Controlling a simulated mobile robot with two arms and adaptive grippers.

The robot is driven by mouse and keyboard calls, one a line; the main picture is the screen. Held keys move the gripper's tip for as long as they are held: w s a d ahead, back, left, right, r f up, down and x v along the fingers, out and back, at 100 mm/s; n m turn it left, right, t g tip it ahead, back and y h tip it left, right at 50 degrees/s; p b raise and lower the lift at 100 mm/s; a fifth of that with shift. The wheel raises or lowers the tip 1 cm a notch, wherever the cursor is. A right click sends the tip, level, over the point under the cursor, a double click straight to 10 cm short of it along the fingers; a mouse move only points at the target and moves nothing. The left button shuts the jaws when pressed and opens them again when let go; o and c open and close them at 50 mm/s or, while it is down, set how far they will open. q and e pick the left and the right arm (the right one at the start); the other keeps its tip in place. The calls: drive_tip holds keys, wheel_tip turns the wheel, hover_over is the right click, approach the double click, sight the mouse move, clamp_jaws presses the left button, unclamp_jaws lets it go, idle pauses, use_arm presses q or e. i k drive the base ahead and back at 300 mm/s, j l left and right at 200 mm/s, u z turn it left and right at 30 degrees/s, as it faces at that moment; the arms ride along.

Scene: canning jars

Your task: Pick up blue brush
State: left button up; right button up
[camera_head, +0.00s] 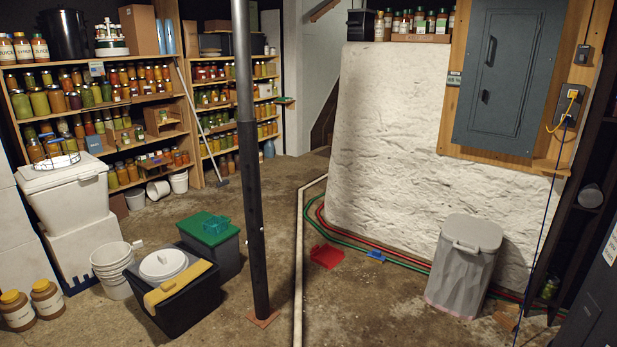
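A small blue object (376,256), which looks like the blue brush, lies on the concrete floor near the foot of the white rough wall. It is just right of a red dustpan (327,256) and apart from it. Its bristles are too small to make out. Neither of my grippers shows in the head view.
Green and red hoses (402,262) run along the wall's foot beside the brush. A grey lidded bin (465,265) stands to the right. A dark post (250,170) and a pale floor strip (298,270) are left. Open floor (365,305) lies in front.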

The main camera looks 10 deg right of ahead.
sight(376, 256)
drive_tip(key=i+l+z, duration=0.15)
drive_tip(key=i+z, duration=0.2)
drive_tip(key=i, duration=0.7)
drive_tip(key=i+j+z, duration=0.1)
drive_tip(key=i+z, duration=0.2)
drive_tip(key=i, duration=0.8)
